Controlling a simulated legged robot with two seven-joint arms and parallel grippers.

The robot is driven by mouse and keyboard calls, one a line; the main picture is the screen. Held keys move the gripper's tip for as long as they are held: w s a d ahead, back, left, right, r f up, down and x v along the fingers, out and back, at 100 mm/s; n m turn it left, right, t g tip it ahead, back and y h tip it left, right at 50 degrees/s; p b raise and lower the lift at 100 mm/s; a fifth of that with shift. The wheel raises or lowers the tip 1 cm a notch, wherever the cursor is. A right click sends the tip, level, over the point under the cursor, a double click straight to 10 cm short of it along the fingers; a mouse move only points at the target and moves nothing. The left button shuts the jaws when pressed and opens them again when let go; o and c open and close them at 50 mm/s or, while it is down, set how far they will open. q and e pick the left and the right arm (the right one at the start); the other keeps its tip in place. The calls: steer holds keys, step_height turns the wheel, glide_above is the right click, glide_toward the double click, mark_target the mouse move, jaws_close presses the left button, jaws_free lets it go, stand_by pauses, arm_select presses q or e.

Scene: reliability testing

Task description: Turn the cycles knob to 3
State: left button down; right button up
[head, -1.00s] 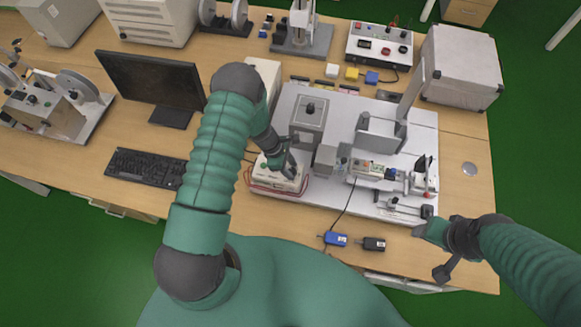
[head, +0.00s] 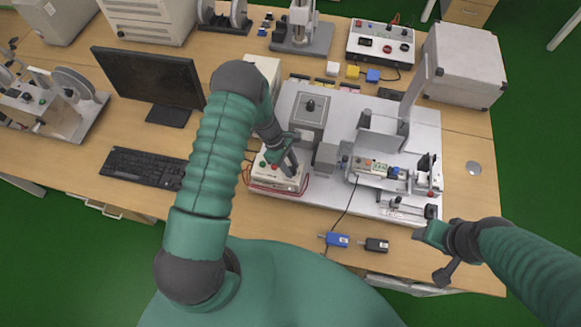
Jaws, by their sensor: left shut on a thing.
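A small white control box (head: 262,178) with red cables around its base stands on the table left of centre in the head view. Red and green buttons show on its top. My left gripper (head: 290,166) comes down onto the right part of this box and is shut on a small part there, which looks to be the cycles knob. The fingers hide the knob, so its pointer and setting cannot be read. My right gripper (head: 432,256) is open and empty near the table's front right edge, far from the box.
A white test rig (head: 425,150) with grey blocks and a bracket stands just right of the box. A monitor (head: 150,78) and keyboard (head: 143,167) are to the left. Blue (head: 337,240) and black (head: 376,245) small parts lie near the front edge.

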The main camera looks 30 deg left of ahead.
arm_select(q)
steer(key=shift+w, duration=0.1)
steer(key=c, duration=1.1)
jaws_free()
steer(key=b+v, duration=0.4)
steer(key=v, duration=1.2)
steer(key=shift+a+r, duration=0.3)
